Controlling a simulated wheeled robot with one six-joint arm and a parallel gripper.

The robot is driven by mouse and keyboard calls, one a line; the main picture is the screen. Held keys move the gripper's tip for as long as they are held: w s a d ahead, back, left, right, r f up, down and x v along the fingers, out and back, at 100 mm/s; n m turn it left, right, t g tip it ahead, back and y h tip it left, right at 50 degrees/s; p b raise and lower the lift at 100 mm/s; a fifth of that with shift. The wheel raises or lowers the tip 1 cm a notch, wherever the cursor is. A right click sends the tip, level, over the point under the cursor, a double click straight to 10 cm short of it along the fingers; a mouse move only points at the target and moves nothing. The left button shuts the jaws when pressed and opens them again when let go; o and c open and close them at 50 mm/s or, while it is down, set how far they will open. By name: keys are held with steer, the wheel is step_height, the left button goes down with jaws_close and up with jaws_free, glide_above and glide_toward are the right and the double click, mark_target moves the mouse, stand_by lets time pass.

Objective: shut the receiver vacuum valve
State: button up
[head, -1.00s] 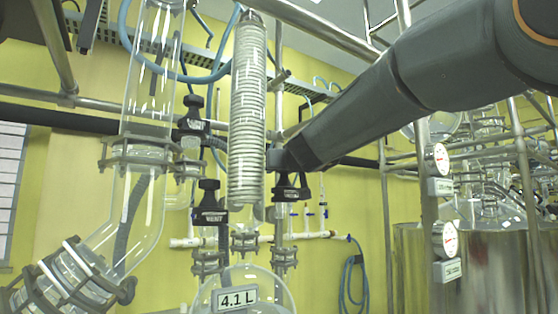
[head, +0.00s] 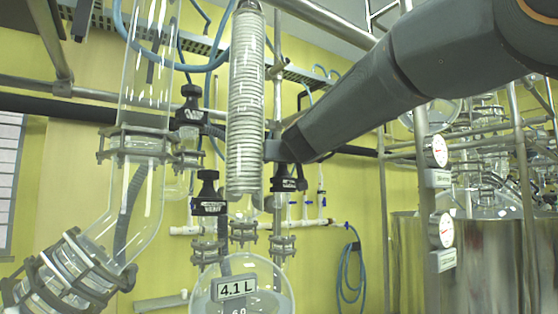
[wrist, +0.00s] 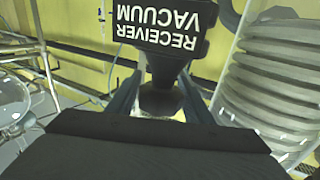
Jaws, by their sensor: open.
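The receiver vacuum valve is a black block with a white-lettered label (wrist: 165,25), which appears upside down in the wrist view. Its dark handle (wrist: 160,97) lies between the two fingers of my gripper (wrist: 160,100). The fingers are open, one on each side of the handle; I cannot tell whether either touches it. In the head view the valve (head: 288,184) is right of the coil condenser, and my gripper (head: 276,150) is just above it. My arm's end hides the valve's top there, so the handle's angle is unclear.
The glass coil condenser (head: 246,110) stands close left of my gripper. A similar black vent valve (head: 208,192) is left of it, with another black valve (head: 191,105) higher up. A round glass receiver (head: 262,290) marked 4.1 L hangs below. Metal pipes and gauges (head: 436,151) stand to the right.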

steer(key=v, duration=0.8)
